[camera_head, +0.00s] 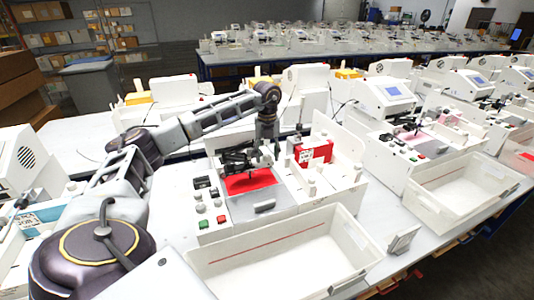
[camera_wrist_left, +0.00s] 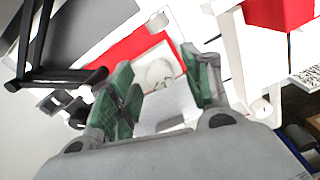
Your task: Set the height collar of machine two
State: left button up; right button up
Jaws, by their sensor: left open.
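A white pen plotter (camera_head: 262,207) with a red sheet (camera_head: 247,184) on its bed stands in the middle of the head view. I cannot read a number on it. Its black pen carriage (camera_head: 238,161) is above the sheet. My left gripper (camera_head: 266,152) points down over this machine, beside the carriage. In the left wrist view its green-padded fingers (camera_wrist_left: 160,78) are apart. A round white part (camera_wrist_left: 159,74), possibly the height collar, shows between and beyond them, over the red sheet (camera_wrist_left: 128,50). I cannot tell whether the fingers touch it. My right gripper is out of view.
A red box (camera_head: 316,152) stands at the plotter's right. Another plotter (camera_head: 400,150) stands further right. In the left wrist view black carriage rods (camera_wrist_left: 50,76) run close left of the fingers.

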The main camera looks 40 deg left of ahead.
pick_arm(q)
jog(key=c, duration=0.9)
jog(key=shift+c, duration=0.7)
jog(key=shift+m, duration=0.6)
jog(key=shift+m+p, duration=0.4)
jog(key=shift+m, duration=0.7)
jog(key=m, duration=0.3)
jog(key=shift+p, duration=0.3)
jog(key=m, duration=0.2)
jog(key=shift+m, duration=0.4)
jog(key=shift+m+p, duration=0.3)
jog(key=shift+m, duration=1.1)
